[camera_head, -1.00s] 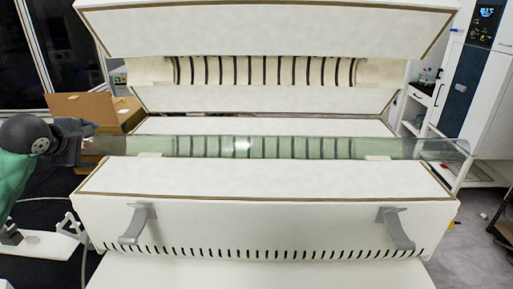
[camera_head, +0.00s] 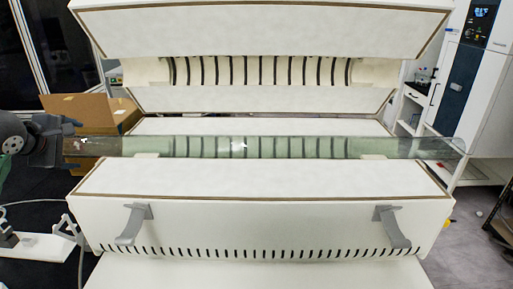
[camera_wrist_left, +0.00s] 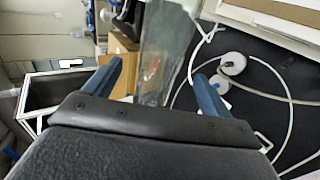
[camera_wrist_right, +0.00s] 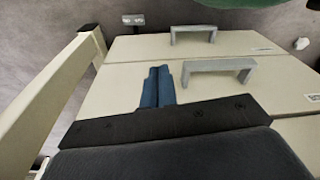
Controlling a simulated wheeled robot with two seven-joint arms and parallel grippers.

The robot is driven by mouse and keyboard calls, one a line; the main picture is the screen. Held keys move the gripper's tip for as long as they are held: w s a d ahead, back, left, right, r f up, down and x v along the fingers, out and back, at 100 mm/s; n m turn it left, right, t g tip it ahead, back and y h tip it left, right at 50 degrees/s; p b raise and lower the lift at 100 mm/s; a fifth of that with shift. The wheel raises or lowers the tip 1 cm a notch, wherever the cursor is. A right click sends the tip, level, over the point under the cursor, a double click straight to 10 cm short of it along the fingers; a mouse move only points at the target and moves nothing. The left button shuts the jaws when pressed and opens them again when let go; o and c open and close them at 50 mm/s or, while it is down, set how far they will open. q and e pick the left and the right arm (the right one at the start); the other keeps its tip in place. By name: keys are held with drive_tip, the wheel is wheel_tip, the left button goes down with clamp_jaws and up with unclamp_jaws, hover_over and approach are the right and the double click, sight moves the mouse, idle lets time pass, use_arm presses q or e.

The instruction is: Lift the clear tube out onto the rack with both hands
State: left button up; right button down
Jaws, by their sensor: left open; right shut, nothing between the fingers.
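The clear tube (camera_head: 300,147) lies level, left to right, in the opened white furnace, with both ends sticking out past its sides. My left gripper (camera_head: 72,138) is at the tube's left end in the head view. In the left wrist view, my left gripper (camera_wrist_left: 160,80) is open, and the clear tube (camera_wrist_left: 158,45) shows between and beyond its blue fingers; I cannot tell whether they touch it. My right gripper (camera_wrist_right: 158,72) is shut and empty in the right wrist view, with cream panels and grey handles beyond it. It is outside the head view.
The furnace lid (camera_head: 265,30) stands raised above the tube. The furnace front (camera_head: 265,225) carries two grey handles. A cardboard box (camera_head: 100,112) is behind at left, and a tall white machine (camera_head: 478,75) is at right. A white stand (camera_head: 40,245) is at lower left.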

use_arm(q)
drive_tip(key=shift+v, duration=1.1)
